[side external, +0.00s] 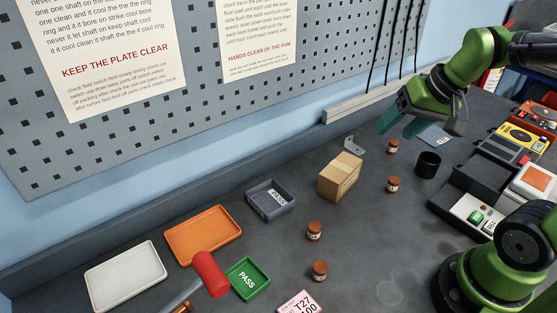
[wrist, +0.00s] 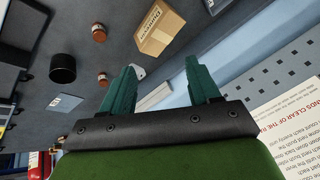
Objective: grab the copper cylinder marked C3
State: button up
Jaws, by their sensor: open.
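Several small copper cylinders with white labels stand upright on the dark bench. In the side view one is at the back (side external: 393,147), one is just in front of it (side external: 392,185), and two are nearer, one farther back (side external: 314,231) and one in front (side external: 319,270). Their label marks are too small to read, so I cannot tell which is C3. My gripper (side external: 397,129) is open and empty, above the bench near the back cylinder. In the wrist view, two cylinders (wrist: 103,80) (wrist: 99,32) lie left of my gripper's fingers (wrist: 158,75).
A cardboard box (side external: 339,178) stands left of the two back cylinders, and a black cup (side external: 428,164) to their right. The pegboard wall (side external: 200,110) rises behind.

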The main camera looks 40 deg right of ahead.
jog(key=w+d+f+g, duration=0.25)
jog(key=w+d, duration=0.35)
jog(key=d, duration=0.6)
jog(key=n+g+h, duration=0.1)
jog(key=n+g, duration=0.1)
jog(key=n, duration=0.2)
send_over(394, 142)
jog(key=s, duration=0.1)
jog(key=shift+t, duration=0.25)
jog(key=f, duration=1.3)
jog(key=shift+s+a+f, duration=0.15)
jog(key=shift+a+f, duration=0.05)
jog(key=shift+f, duration=0.1)
jog(key=shift+w+d+f, duration=0.1)
jog(key=shift+w+f, duration=0.1)
jog(key=shift+f, duration=0.75)
jog(key=shift+w+d+f, duration=0.1)
jog(key=shift+w+f, duration=0.15)
jog(key=shift+f, duration=0.75)
jog(key=shift+w+f, duration=0.2)
jog(key=shift+f, duration=0.75)
grip_shut()
